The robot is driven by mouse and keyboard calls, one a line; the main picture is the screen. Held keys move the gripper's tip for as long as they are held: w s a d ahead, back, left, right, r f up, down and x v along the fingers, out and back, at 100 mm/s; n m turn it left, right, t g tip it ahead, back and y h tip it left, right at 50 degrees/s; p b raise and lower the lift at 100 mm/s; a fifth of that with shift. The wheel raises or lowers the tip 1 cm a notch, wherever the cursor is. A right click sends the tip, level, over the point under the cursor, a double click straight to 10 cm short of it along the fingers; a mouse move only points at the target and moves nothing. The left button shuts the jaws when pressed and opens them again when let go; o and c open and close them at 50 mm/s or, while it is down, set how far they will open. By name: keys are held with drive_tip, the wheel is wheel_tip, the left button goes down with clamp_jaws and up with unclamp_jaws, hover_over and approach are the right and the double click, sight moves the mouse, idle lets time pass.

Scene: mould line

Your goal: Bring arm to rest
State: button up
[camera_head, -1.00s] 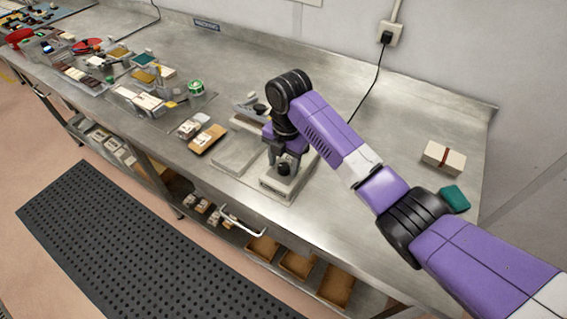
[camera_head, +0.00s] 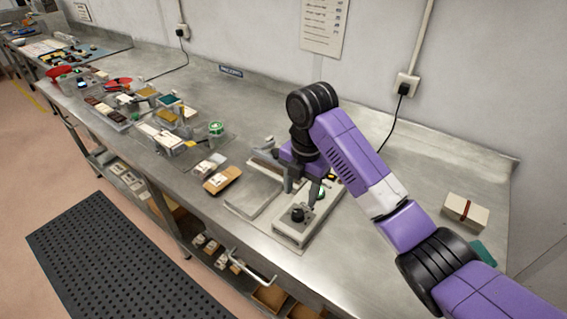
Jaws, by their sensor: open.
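My purple arm reaches in from the lower right of the head view. My gripper (camera_head: 301,188) points down over the back part of a grey bench device (camera_head: 284,232). The two grey fingers look apart, with nothing seen between them. The device's black knob (camera_head: 297,213) shows in front of the fingers, clear of them. Whether the fingertips touch anything behind the knob is hard to tell. A small green spot shows beside the right finger.
A banded cream block (camera_head: 466,212) and a green block (camera_head: 482,252) lie near my arm on the steel bench (camera_head: 420,160). A wooden-based block (camera_head: 222,180) and a green tape roll (camera_head: 215,128) lie left. A cable hangs from the wall socket (camera_head: 406,86).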

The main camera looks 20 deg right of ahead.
drive_tip(key=w+a+r+m+t+y, duration=0.4)
drive_tip(key=w+a+r+m+t, duration=0.1)
drive_tip(key=w+a+m+t, duration=0.5)
drive_tip(key=s+d+f+m+t+h+b, duration=0.1)
drive_tip(key=s+d+f+m, duration=0.2)
drive_tip(key=s, duration=1.5)
drive_tip(key=s+d+f+m+t+h+b, duration=0.2)
drive_tip(key=s+m, duration=0.5)
drive_tip(key=s, duration=1)
drive_tip(key=s+d+f+m+t+h+b, duration=0.1)
drive_tip(key=s+d+f+m, duration=0.3)
drive_tip(key=s, duration=1.4)
drive_tip(key=shift+s+d+f+m+b, duration=0.3)
drive_tip(key=shift+d+m+b, duration=0.15)
drive_tip(key=shift+m+b, duration=0.25)
